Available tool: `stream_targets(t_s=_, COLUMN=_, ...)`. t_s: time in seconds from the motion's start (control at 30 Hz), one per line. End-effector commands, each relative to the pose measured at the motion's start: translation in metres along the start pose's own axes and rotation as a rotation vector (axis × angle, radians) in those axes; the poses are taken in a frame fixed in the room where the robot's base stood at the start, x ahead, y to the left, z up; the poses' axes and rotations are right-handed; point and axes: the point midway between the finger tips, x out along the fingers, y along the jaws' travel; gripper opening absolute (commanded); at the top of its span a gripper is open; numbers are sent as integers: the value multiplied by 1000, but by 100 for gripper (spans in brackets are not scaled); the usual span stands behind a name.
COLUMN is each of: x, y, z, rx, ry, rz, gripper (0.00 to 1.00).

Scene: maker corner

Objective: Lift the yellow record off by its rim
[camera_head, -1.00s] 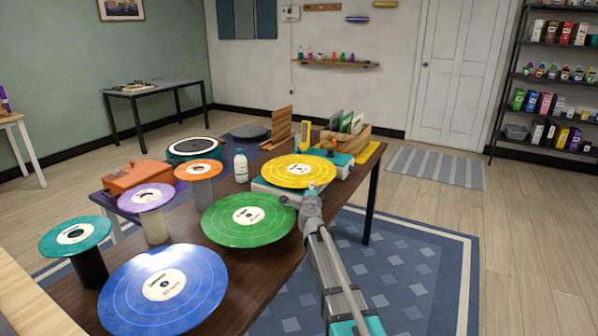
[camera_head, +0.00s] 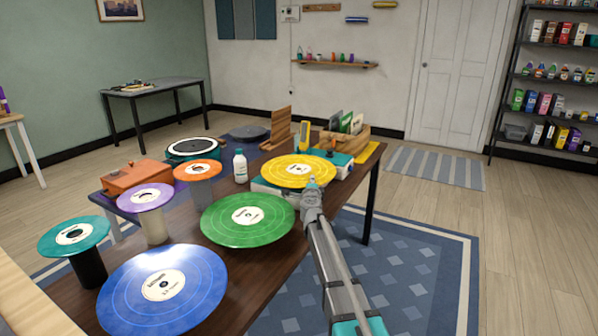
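My gripper (camera_head: 312,182) is at the record's near right rim, reaching in from the lower right. The fingertips are small and seen from behind, so I cannot tell whether they touch or straddle the rim, or how far apart they are.
A green record (camera_head: 248,220) lies close on the left of my gripper. Blue (camera_head: 190,300), teal (camera_head: 74,236), purple (camera_head: 145,197) and orange (camera_head: 197,170) records stand further left. A white bottle (camera_head: 240,166) stands left of the yellow record, a wooden crate (camera_head: 352,142) behind it.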

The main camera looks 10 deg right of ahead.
Motion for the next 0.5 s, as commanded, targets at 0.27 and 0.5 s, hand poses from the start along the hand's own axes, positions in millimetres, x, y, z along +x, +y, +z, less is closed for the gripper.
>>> stream_targets(t_s=0.27, x=0, y=0, z=1, rx=0, ry=0, rz=0, gripper=10)
stream_targets(t_s=0.5, x=0, y=0, z=1, rx=0, ry=-1, rz=0, gripper=0)
